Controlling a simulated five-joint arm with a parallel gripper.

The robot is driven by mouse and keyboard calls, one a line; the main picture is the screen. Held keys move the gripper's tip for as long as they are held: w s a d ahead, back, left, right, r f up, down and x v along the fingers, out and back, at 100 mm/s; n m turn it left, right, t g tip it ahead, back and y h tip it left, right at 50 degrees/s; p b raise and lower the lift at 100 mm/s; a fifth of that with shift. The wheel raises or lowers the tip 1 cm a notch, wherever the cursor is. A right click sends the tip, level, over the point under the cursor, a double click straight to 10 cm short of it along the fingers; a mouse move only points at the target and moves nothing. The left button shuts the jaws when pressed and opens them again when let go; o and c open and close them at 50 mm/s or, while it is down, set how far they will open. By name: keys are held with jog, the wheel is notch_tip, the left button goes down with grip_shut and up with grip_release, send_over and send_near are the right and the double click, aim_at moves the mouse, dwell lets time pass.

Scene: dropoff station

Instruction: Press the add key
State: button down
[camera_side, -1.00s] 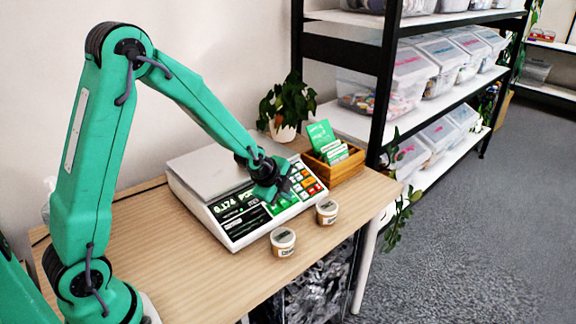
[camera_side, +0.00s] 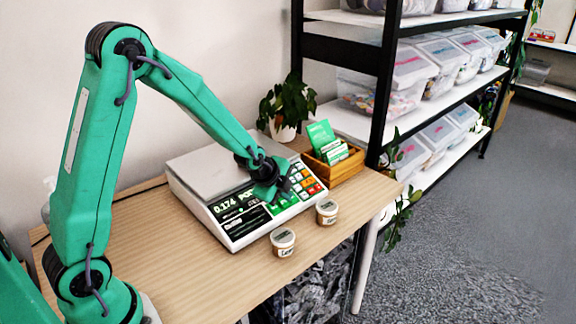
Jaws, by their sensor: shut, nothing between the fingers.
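A white counting scale (camera_side: 232,242) with a grey weighing plate (camera_side: 207,170) stands on the wooden table. Its dark display (camera_side: 228,205) reads about 0.174. The keypad (camera_side: 308,184) on the right of its front panel has green, white, orange and red keys. My gripper (camera_side: 284,196) is shut and empty, pointing down at the left part of the keypad. It covers several keys, so I cannot make out the add key. I cannot tell whether the fingertips touch a key.
Two small lidded jars (camera_side: 283,242) (camera_side: 327,211) stand in front of the scale. A black shelf rack (camera_side: 388,75) with clear bins is at the right.

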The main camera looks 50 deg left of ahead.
jog(key=shift+a+f, duration=0.1)
jog(key=shift+f, duration=0.05)
jog(key=shift+a+f, duration=0.15)
jog(key=shift+f, duration=0.1)
jog(key=shift+a+f, duration=0.15)
jog(key=shift+f, duration=0.2)
dwell(1.2)
jog(key=shift+r, duration=0.1)
dwell(0.4)
jog(key=shift+d+r, duration=0.35)
jog(key=shift+r, duration=0.3)
jog(key=r, duration=0.1)
jog(key=d+r, duration=0.1)
jog(key=r, duration=0.1)
jog(key=d+r, duration=0.1)
jog(key=shift+r, duration=0.3)
dwell(0.4)
dwell(0.5)
